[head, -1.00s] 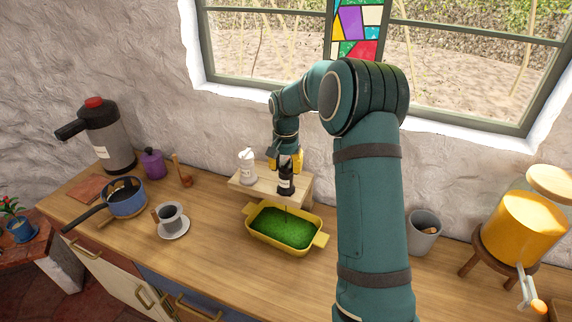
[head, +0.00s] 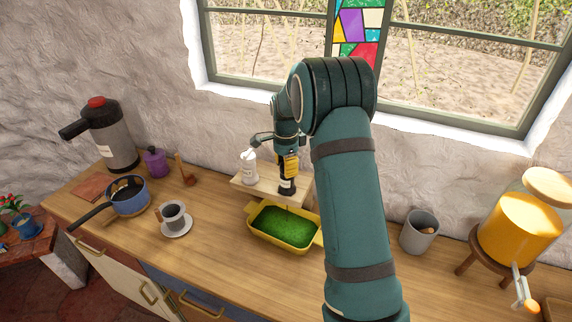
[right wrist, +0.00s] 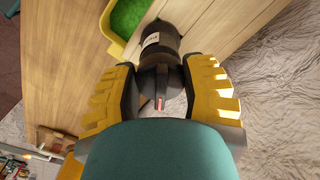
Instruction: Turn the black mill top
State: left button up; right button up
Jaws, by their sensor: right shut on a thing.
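The black mill (head: 286,187) stands upright on a small wooden riser (head: 262,186), with a pale label on its body. In the right wrist view the mill (right wrist: 160,45) shows its label and its top between the yellow fingers. My right gripper (head: 289,170) comes down from above and is shut on the mill's top; it also shows in the right wrist view (right wrist: 163,92). A white mill (head: 249,168) stands beside it to the left on the riser. My left gripper is not in view.
A yellow dish of green stuff (head: 312,237) sits just in front of the riser. A grey cup (head: 419,231) and an orange drink dispenser (head: 508,232) stand to the right. A blue pan (head: 128,196) and a cup on a saucer (head: 175,233) are left.

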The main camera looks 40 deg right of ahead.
jog(key=shift+m, duration=1.1)
jog(key=o, duration=1.2)
jog(key=shift+r, duration=0.1)
notch_tip(320, 180, up, 12)
